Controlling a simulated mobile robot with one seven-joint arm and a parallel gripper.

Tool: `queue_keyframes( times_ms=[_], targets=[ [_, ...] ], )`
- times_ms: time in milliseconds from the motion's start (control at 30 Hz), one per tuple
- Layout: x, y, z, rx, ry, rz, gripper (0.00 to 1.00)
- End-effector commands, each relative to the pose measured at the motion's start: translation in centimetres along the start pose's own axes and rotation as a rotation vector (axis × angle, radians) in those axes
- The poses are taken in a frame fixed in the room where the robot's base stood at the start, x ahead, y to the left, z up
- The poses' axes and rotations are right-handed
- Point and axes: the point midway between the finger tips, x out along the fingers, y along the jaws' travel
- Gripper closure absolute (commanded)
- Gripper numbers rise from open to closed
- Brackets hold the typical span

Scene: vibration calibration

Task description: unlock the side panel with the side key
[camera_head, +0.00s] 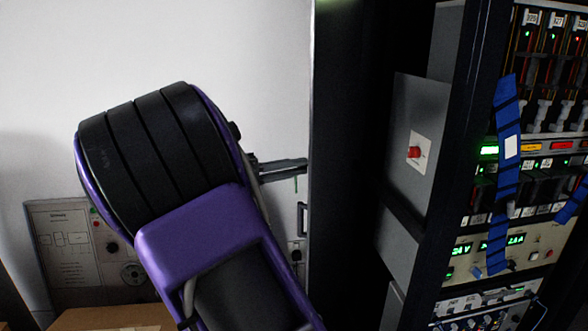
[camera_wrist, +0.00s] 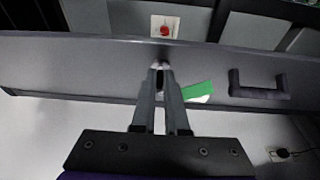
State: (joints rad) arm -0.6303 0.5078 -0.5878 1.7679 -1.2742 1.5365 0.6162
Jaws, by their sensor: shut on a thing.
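My gripper (camera_wrist: 160,66) is shut at the side panel (camera_wrist: 60,62), a long dark grey face across the wrist view. A side key with a green tag (camera_wrist: 198,91) is at the fingers; its metal part is mostly hidden between them. The tag hangs beside the right finger. In the head view my gripper (camera_head: 306,163) reaches the left edge of the dark panel (camera_head: 342,150), with the green tag (camera_head: 295,184) thin below it. I cannot tell whether the key is in a lock; the lock is hidden.
A dark handle (camera_wrist: 262,90) stands out from the panel right of the fingers. A red button (camera_head: 414,152) is on a grey box inside the rack. Instruments with blue tape (camera_head: 508,150) are at right. A grey control box (camera_head: 70,250) is on the left wall, above a cardboard box (camera_head: 110,318).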

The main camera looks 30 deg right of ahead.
Motion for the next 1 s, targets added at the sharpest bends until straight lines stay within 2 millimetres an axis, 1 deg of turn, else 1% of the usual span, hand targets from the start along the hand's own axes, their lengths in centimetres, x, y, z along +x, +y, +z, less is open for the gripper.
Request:
queue_keyframes(
  times_ms=[100,133,267,300,533,667,767,1000],
  targets=[
    [0.0,0.0,0.0,0.0,0.0,0.0,1.0],
    [0.0,0.0,0.0,0.0,-0.001,0.0,0.85],
    [0.0,0.0,0.0,-0.001,-0.001,0.0,0.62],
    [0.0,0.0,0.0,-0.001,-0.001,0.0,0.59],
    [0.0,-0.1,0.0,-0.003,-0.001,-0.003,0.59],
    [0.0,0.3,0.0,-0.024,0.0,-0.025,0.59],
    [-0.1,0.7,0.0,-0.067,-0.001,-0.07,0.59],
    [0.1,1.6,-0.1,-0.233,-0.001,-0.237,0.59]
  ],
)
